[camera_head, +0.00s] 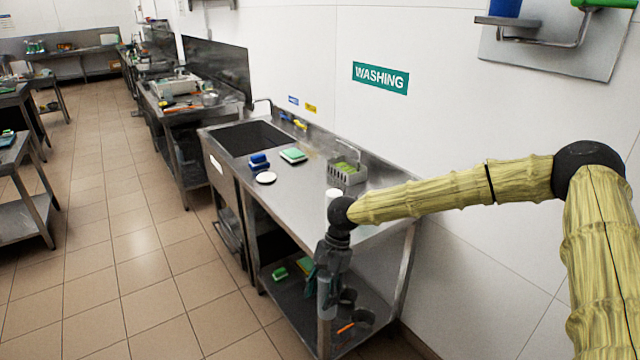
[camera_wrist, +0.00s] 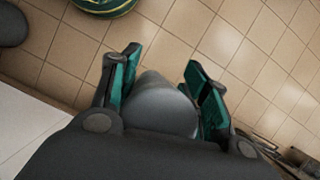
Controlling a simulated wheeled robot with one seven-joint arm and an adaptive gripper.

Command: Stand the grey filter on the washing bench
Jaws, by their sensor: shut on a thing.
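The washing bench (camera_head: 300,192) is a steel table along the wall, under a green WASHING sign (camera_head: 381,78). My gripper (camera_head: 325,278) points down at the front side of the bench, near its right end. It is shut on the grey filter (camera_head: 326,302), a grey cylinder that hangs below the fingers in the head view. In the wrist view the filter (camera_wrist: 165,100) sits between the two green-padded fingers of my gripper (camera_wrist: 161,62), with tiled floor beyond. The upper part of the filter is hidden by the fingers in the head view.
On the bench are a sink (camera_head: 247,138), a blue sponge (camera_head: 259,161), a green-and-white sponge (camera_head: 293,155), a white round item (camera_head: 266,177), a grey basket (camera_head: 347,173) and a white cylinder (camera_head: 333,195) close to my wrist. Bare steel lies in the middle and right.

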